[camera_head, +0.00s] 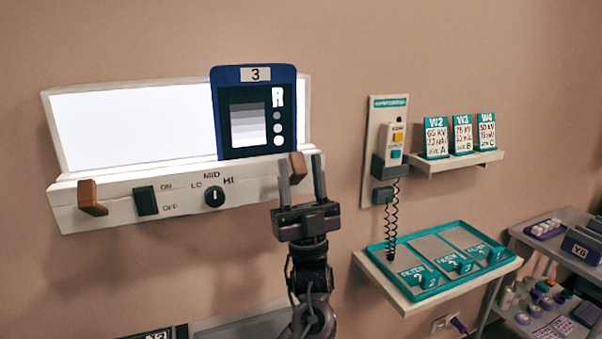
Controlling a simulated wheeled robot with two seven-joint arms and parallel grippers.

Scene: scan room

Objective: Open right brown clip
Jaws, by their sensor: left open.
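The right brown clip (298,166) is on the front of the white lit light box (110,210), near its right end. My left gripper (302,180) points up at it, open. Its two dark fingers stand on either side of the clip and partly cover it; I cannot tell whether they touch it. A second brown clip (91,197) is at the left end of the box and sticks out from the front. A dark blue film cassette (228,78) marked 3 stands upright against the lit panel. My right gripper is not in view.
The box front carries an on/off switch (146,201) and a dial (214,196). To the right are a wall-mounted hand control (393,140) with a coiled cord, a small shelf of cards (463,163) and a teal filter tray (440,290). A cart (560,222) stands far right.

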